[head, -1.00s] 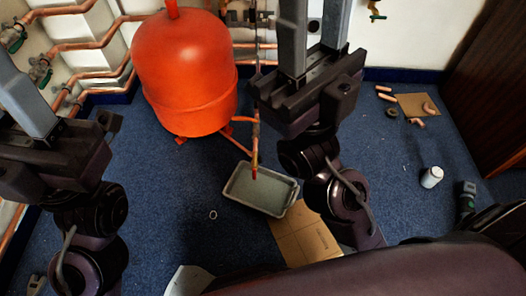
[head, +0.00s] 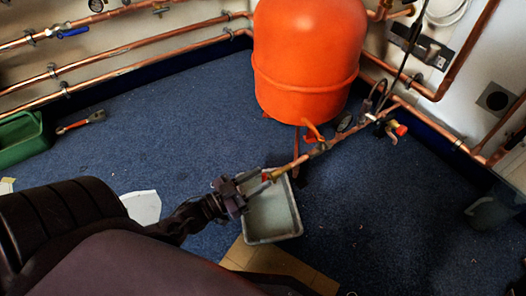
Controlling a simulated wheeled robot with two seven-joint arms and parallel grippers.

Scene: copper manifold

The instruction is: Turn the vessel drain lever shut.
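The orange-red vessel (head: 308,60) stands on the blue carpet at the top centre of the head view. A copper drain pipe (head: 291,166) runs from beneath it down to the left, ending over a grey tray (head: 287,227). A small red part (head: 266,177), which looks like the drain lever, shows near the pipe's lower end. My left gripper (head: 262,187) reaches in from the lower left, its fingertips over the tray and close to this red part. I cannot tell whether they touch it or how wide they are apart. My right gripper is out of view.
Cardboard (head: 240,254) lies under the tray's near side. Copper pipes (head: 130,50) run along the walls. A valve with a red cap (head: 400,130) stands right of the vessel. A green box (head: 22,138) and red-handled pliers (head: 82,122) lie left. Carpet is clear between.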

